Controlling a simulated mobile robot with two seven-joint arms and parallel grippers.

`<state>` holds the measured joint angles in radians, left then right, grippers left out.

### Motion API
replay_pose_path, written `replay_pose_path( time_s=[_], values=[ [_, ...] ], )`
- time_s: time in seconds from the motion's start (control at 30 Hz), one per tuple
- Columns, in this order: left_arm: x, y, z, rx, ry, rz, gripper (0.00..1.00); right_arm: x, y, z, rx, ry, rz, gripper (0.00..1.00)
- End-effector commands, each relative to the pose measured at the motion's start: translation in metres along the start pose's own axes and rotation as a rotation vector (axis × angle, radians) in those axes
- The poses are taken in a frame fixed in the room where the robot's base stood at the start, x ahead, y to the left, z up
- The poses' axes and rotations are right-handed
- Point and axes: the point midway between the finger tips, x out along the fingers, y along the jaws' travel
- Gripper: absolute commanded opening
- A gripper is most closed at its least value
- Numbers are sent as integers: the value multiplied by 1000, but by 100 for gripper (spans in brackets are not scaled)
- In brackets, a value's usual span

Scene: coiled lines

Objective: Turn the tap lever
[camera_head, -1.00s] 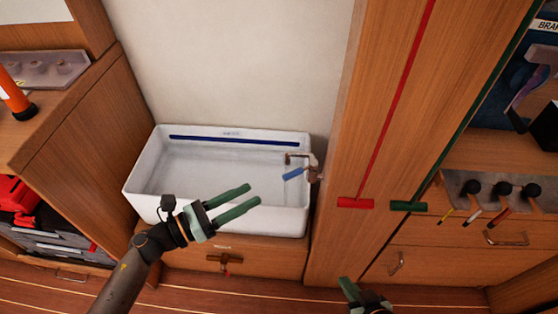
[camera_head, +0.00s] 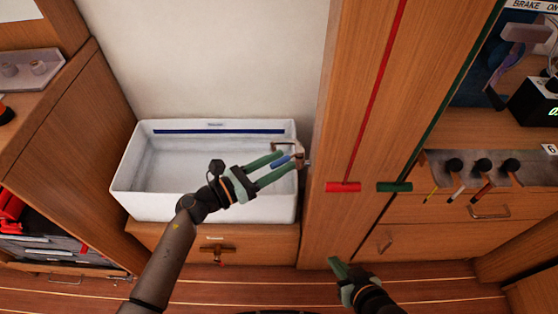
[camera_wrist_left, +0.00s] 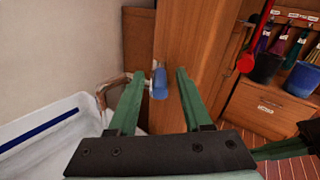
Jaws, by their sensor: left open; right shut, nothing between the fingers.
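The tap (camera_head: 299,150) is a copper-coloured fitting on the wood panel at the right end of the white basin (camera_head: 140,208). Its blue lever (camera_head: 281,161) shows in the head view between the fingers of my left gripper (camera_head: 285,163). In the left wrist view the blue lever (camera_wrist_left: 159,84) lies between the two green fingers (camera_wrist_left: 156,80), with a gap to each side. The left gripper is open. The copper spout (camera_wrist_left: 112,84) is partly hidden behind the left finger. My right gripper (camera_head: 336,268) is shut and empty, low in front of the wood panel.
A red handle (camera_head: 343,187) and a green handle (camera_head: 394,187) hang on lines at the panel to the right. A brass latch (camera_head: 217,252) sits on the drawer under the basin. A shelf with several black-knobbed tools (camera_head: 483,166) stands further right.

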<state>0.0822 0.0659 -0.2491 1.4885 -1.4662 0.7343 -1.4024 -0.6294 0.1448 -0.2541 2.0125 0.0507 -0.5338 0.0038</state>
Motion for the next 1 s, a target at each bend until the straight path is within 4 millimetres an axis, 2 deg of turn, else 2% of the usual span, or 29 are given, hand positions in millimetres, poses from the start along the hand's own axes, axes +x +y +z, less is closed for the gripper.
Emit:
replay_pose_path(
  time_s=[0.33,0.77,1.0],
  values=[
    [4,0,0,0,0,0,48,0,-1,0,4,-1,-2,0],
    [3,0,0,0,0,0,0,0,-2,1,4,-2,-2,0],
    [3,0,0,0,0,0,0,0,-1,0,4,-2,-2,0]
  ],
)
